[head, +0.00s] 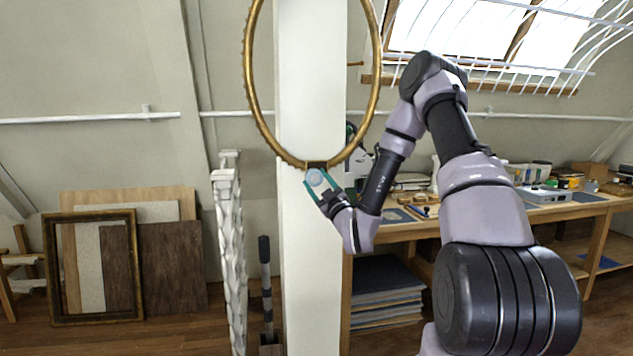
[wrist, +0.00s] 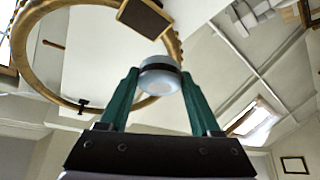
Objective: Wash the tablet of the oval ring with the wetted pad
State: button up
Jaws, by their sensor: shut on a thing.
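The oval ring (head: 249,88) is a gilt hoop in front of a white post; its inside is open. In the wrist view the ring (wrist: 22,62) fills the upper left. A small dark tablet with a gilt edge (wrist: 146,17) sits on the ring; in the head view the tablet (head: 317,164) is at the ring's bottom. My gripper (head: 318,180), with green fingers, is just below the tablet. It is shut on the round pale pad (wrist: 160,78), which has a dark band. The pad looks close to the tablet; whether they touch I cannot tell.
The white post (head: 310,250) stands behind the ring. A wooden workbench (head: 400,232) with tools and boxes is at the right. A white carved column (head: 228,250) stands left of the post. Framed panels (head: 95,265) lean on the left wall.

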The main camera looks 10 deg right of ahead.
aim_at(324, 166)
jog(key=shift+r, duration=0.3)
jog(key=shift+w, duration=2.95)
jog(key=shift+w, duration=1.05)
jog(key=shift+d, duration=0.1)
jog(key=shift+s+d, duration=0.1)
jog(key=shift+d, duration=2.75)
